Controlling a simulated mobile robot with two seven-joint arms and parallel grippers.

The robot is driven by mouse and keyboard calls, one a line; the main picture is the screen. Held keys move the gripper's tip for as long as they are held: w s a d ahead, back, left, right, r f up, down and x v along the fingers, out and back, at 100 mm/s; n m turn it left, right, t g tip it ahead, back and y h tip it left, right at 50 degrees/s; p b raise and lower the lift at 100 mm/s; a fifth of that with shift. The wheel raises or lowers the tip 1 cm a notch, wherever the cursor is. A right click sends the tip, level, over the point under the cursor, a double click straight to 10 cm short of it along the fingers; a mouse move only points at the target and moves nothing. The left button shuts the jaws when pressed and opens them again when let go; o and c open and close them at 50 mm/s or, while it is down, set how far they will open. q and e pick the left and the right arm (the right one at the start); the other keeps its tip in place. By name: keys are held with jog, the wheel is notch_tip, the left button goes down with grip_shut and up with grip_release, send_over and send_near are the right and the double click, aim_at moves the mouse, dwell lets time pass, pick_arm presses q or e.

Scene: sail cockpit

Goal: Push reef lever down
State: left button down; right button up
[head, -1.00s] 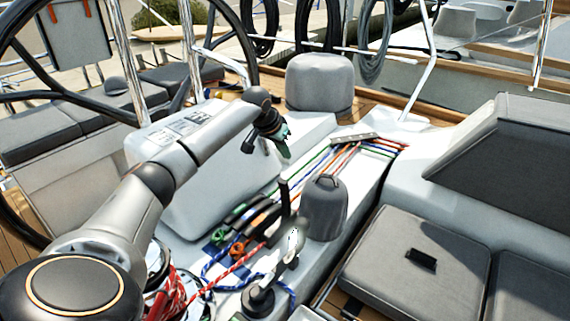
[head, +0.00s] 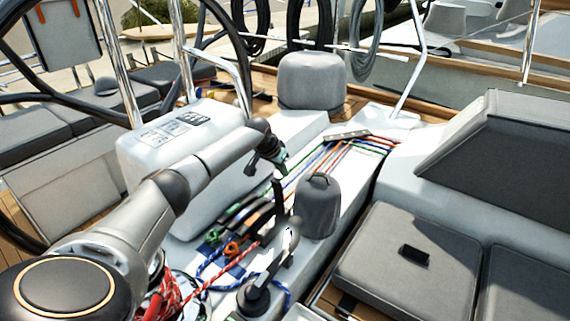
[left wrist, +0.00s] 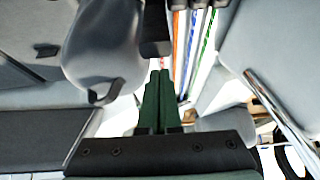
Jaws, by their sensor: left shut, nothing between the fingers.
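My right gripper is in neither view.
The grey covered winch (head: 318,207) stands close to the right of the lever. A white box (head: 170,160) is on the left. Coloured ropes (head: 325,155) run behind the lever. A black-based handle (head: 258,292) and red rope (head: 165,300) are in front.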

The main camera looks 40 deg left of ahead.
pick_arm(q)
jog(key=shift+s+d+f+p, duration=0.1)
jog(key=shift+s+p, duration=0.1)
jog(key=shift+s, duration=0.3)
jog(key=shift+s+d+f+p, duration=0.1)
jog(key=shift+s+p, duration=0.1)
jog(key=shift+s, duration=0.3)
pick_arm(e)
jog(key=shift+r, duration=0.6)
pick_arm(q)
jog(key=shift+a, duration=0.1)
